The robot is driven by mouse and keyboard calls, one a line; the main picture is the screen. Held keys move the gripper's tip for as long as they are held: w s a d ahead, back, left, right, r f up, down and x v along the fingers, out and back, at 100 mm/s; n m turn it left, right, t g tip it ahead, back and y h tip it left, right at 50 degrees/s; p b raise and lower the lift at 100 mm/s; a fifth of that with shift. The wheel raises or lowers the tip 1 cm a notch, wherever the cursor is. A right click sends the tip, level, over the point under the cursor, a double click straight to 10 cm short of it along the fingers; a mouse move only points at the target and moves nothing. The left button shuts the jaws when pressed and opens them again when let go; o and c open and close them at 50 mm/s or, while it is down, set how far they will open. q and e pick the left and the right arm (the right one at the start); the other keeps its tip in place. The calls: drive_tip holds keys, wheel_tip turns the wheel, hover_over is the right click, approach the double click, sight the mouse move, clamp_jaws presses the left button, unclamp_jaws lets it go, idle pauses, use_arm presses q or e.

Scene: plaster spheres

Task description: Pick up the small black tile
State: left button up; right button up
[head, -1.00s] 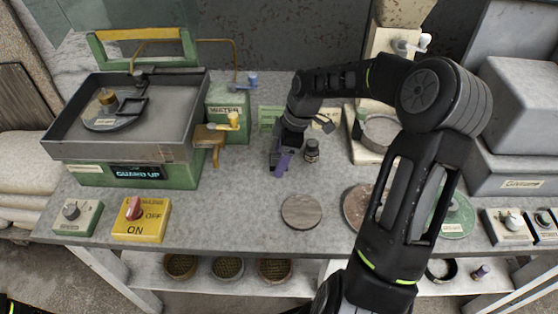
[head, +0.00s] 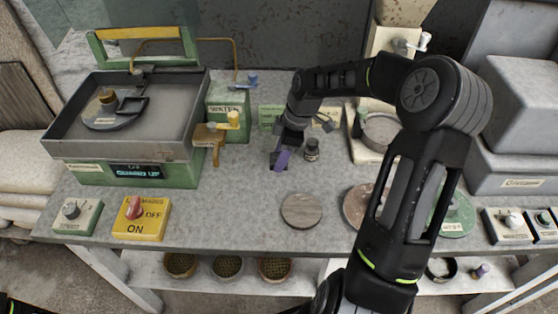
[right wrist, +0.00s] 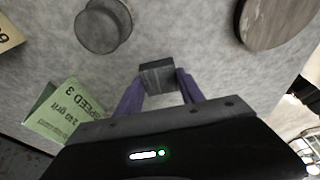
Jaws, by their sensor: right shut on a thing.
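The small black tile (right wrist: 157,76) is between the purple fingertips of my right gripper (right wrist: 160,88) in the right wrist view. The fingers touch its two sides, and its dark front face and top show. I cannot tell there whether the tile is clear of the bench. My left gripper is not in view.
A round brown disc (head: 300,211) lies in front. The green water box (head: 228,112) and grinder tray (head: 55,150) are to the left. Bare bench lies left of the disc.

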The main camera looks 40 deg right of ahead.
clamp_jaws()
wheel_tip(320, 180, up, 10)
drive_tip(key=shift+b, duration=0.45)
idle(1.0)
